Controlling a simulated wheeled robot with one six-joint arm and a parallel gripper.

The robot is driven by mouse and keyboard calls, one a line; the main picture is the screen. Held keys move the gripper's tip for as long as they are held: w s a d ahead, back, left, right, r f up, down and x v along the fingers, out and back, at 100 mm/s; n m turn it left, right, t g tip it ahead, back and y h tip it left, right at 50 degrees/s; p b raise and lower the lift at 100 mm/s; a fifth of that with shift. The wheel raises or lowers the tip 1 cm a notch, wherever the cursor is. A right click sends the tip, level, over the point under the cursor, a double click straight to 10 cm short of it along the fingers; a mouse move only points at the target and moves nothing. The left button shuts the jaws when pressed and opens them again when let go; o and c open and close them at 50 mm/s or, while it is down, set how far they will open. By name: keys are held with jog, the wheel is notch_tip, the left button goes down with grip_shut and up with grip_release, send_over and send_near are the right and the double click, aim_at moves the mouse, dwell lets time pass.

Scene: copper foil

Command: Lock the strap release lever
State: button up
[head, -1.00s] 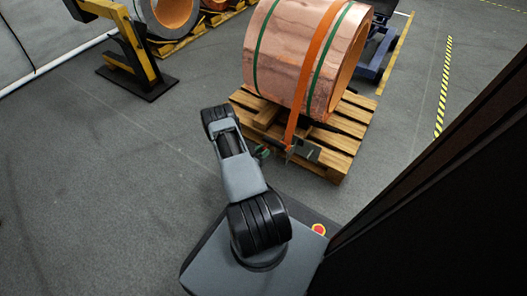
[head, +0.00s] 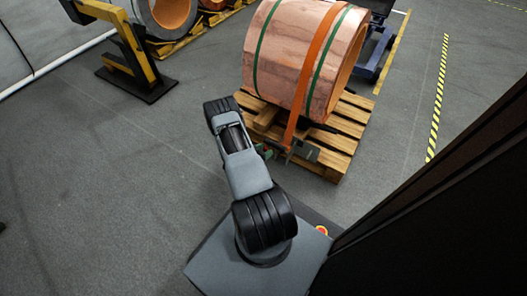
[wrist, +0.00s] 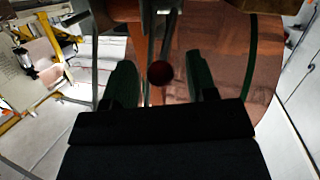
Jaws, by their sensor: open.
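A dark red ball knob (wrist: 160,73), which looks like the end of the release lever, sits between the two green-padded fingers of my gripper (wrist: 162,78) in the wrist view. There is a gap on each side, so the open fingers are around it in the picture and not shut on it. The orange strap (head: 310,75) runs over the copper coil (head: 283,55) down to a dark buckle (head: 303,150) at the pallet's near edge. In the head view my gripper (head: 266,152) is small, beside the buckle's left.
The coil stands on a wooden pallet (head: 345,140). Two green bands circle it. A yellow and black stand (head: 140,60) and another coil (head: 160,15) are at the upper left. A dark panel (head: 460,190) fills the right. The grey floor at left is clear.

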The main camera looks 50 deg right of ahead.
jog(key=p+v, duration=0.4)
jog(key=v, duration=0.9)
jog(key=shift+a+r, duration=0.2)
jog(key=shift+a, duration=0.15)
jog(key=shift+c, duration=0.2)
